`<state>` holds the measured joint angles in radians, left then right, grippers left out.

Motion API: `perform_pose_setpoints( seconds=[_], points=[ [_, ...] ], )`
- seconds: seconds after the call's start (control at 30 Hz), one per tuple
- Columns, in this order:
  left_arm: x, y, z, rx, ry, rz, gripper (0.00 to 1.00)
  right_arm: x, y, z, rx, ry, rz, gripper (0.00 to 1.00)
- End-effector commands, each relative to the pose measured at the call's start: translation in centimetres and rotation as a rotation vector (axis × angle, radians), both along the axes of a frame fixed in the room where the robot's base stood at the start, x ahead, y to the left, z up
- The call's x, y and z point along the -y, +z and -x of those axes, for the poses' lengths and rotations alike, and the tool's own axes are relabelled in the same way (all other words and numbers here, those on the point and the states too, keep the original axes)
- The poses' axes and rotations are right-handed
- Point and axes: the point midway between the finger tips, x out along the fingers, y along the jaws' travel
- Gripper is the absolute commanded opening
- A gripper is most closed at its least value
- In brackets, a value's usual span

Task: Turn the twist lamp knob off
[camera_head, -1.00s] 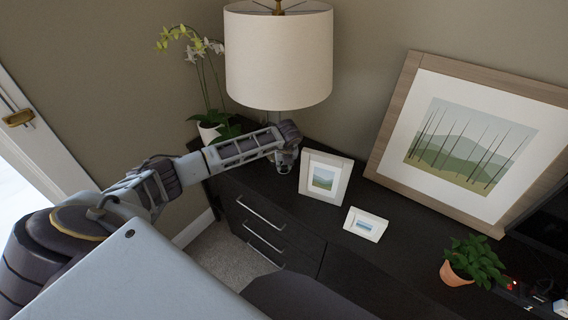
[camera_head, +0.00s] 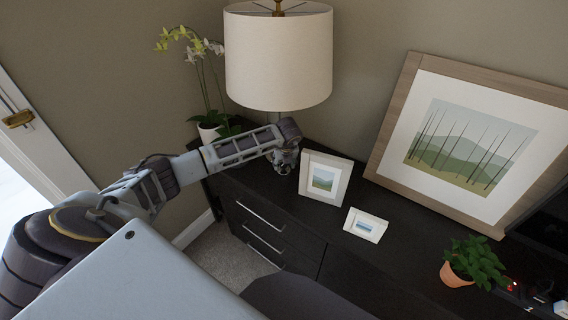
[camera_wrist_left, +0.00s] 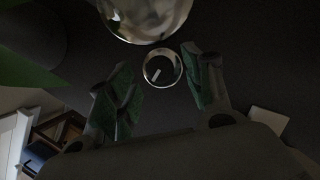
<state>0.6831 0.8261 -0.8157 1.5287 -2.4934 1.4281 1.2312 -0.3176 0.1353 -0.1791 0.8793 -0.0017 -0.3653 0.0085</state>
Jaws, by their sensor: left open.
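The lamp has a white drum shade (camera_head: 278,60) and stands on the dark cabinet by the wall. Its base is mostly hidden behind my left arm in the head view. In the left wrist view its shiny rounded base (camera_wrist_left: 145,18) shows at the top. Just below the base is a small round knob (camera_wrist_left: 163,67) with a bright metal rim, a dark face and a pale mark. My left gripper (camera_head: 285,161) is at the lamp's foot. In the left wrist view the gripper (camera_wrist_left: 158,62) is open, with its fingers on either side of the knob; contact cannot be told.
A small white picture frame (camera_head: 325,181) stands just right of my left gripper, with a smaller one (camera_head: 366,225) nearby. A potted orchid (camera_head: 209,130) is behind my arm. A large framed picture (camera_head: 395,120) leans on the wall. A potted plant (camera_head: 455,275) stands at right.

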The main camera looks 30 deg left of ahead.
Motion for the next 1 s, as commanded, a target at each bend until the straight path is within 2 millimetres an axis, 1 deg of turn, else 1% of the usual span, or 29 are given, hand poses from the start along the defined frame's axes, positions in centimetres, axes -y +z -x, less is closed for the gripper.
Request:
perform_pose_setpoints(
  seconds=[0.5,0.63,0.8,1.0],
  points=[
    [1.7,6.6,1.9,0.004,-0.002,-0.002,0.51,-0.1,0.0,0.1,-0.001,0.000,-0.001,0.40],
    [2.2,8.1,2.4,0.004,-0.002,0.000,0.51,-0.1,0.0,0.1,-0.001,0.000,-0.001,0.40],
    [2.5,9.3,2.8,0.003,-0.001,-0.001,0.51,-0.1,0.0,0.1,-0.001,0.000,-0.001,0.40],
    [2.6,9.7,2.9,0.002,0.000,-0.001,0.51,-0.1,0.0,0.1,-0.001,0.000,-0.001,0.40]
  ],
)
